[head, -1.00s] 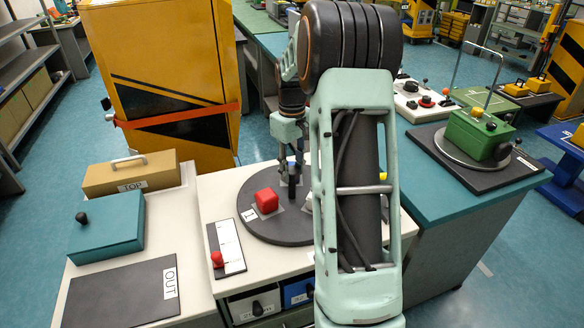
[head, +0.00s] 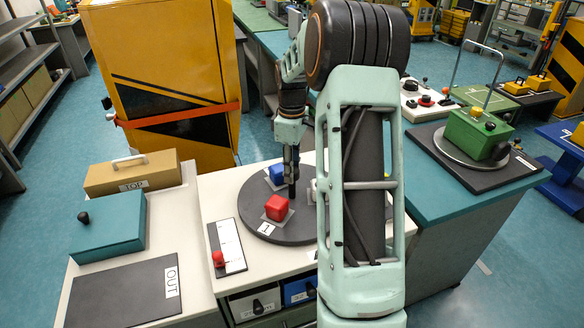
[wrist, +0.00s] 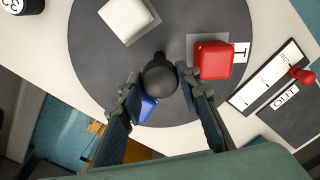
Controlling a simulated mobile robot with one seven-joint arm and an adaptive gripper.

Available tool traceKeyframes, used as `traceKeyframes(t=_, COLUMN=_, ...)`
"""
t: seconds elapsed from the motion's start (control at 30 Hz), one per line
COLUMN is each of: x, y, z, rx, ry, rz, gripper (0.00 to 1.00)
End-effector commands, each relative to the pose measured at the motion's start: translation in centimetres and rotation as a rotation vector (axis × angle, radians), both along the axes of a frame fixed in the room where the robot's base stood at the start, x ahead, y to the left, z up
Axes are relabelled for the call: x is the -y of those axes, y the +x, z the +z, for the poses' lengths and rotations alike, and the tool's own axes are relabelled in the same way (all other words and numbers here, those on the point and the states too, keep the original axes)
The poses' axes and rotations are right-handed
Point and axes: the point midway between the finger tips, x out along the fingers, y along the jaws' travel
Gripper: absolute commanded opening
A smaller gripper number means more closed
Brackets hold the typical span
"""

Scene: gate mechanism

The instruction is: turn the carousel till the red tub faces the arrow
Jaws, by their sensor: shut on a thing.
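The carousel (head: 262,196) is a dark grey round disc on the white bench top. The red tub (head: 277,207) sits near its front left edge, beside a small white label (head: 267,229). The blue tub (head: 277,173) sits behind it, and a white tub (wrist: 127,18) shows in the wrist view. My gripper (head: 292,192) reaches down over the disc. In the wrist view its fingers (wrist: 158,82) are shut on a black round knob (wrist: 160,72), with the red tub (wrist: 213,60) just to the right. My arm hides the disc's right part. I cannot make out an arrow.
A white plate with a red knob (head: 218,258) lies left of the carousel. A teal box (head: 108,222), a tan box marked TOP (head: 135,176) and a dark OUT mat (head: 122,292) are further left. Drawers (head: 254,303) sit below the front edge.

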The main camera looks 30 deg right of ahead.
Motion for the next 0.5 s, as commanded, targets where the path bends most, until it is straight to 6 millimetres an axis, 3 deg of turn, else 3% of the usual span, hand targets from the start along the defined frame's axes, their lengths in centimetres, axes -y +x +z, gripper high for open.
traceKeyframes(t=0.5, x=0.04, y=0.09, z=0.18, rx=0.003, ry=-0.001, rz=0.258, gripper=0.0)
